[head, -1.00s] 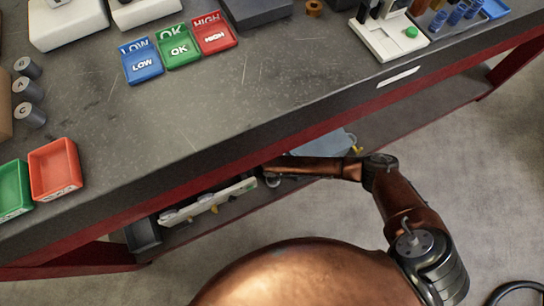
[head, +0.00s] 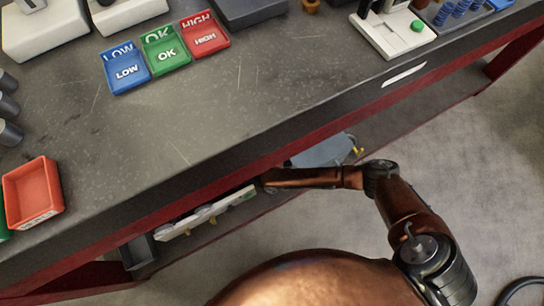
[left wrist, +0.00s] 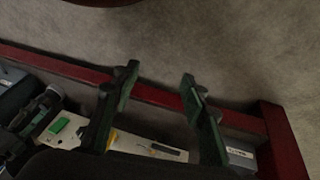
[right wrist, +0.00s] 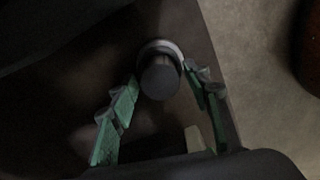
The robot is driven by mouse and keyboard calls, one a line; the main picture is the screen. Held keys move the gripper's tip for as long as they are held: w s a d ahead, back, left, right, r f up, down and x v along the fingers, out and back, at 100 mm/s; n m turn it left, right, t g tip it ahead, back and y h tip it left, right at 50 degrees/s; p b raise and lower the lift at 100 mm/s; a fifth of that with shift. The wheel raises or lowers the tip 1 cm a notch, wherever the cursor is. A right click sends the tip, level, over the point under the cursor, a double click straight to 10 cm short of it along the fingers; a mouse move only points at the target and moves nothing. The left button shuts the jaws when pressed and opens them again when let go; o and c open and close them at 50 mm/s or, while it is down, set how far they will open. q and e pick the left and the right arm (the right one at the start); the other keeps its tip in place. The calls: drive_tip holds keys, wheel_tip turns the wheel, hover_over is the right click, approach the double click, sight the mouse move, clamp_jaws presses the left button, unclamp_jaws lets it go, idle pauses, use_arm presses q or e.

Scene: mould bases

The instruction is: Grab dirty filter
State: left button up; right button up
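In the right wrist view, a dark cylinder (right wrist: 160,78) with a pale ring behind its near end stands between the tips of my right gripper (right wrist: 159,74). It may be the dirty filter; its surface is too dark to tell. The green-padded fingers are open on both sides of it, with no clear contact. In the head view my right arm reaches under the table, and its gripper is hidden there. My left gripper (left wrist: 160,72) is open and empty in the left wrist view; it does not show in the head view.
The table edge (head: 250,155) overhangs a lower shelf. A long white rack (head: 205,213) with round parts lies there, beside a grey-blue plate (head: 322,152). Blue (head: 126,73), green (head: 168,54) and red (head: 204,40) labelled trays sit on the tabletop.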

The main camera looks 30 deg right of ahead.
drive_tip(key=c, duration=0.9)
drive_tip(key=shift+c, duration=0.2)
drive_tip(key=shift+r, duration=0.15)
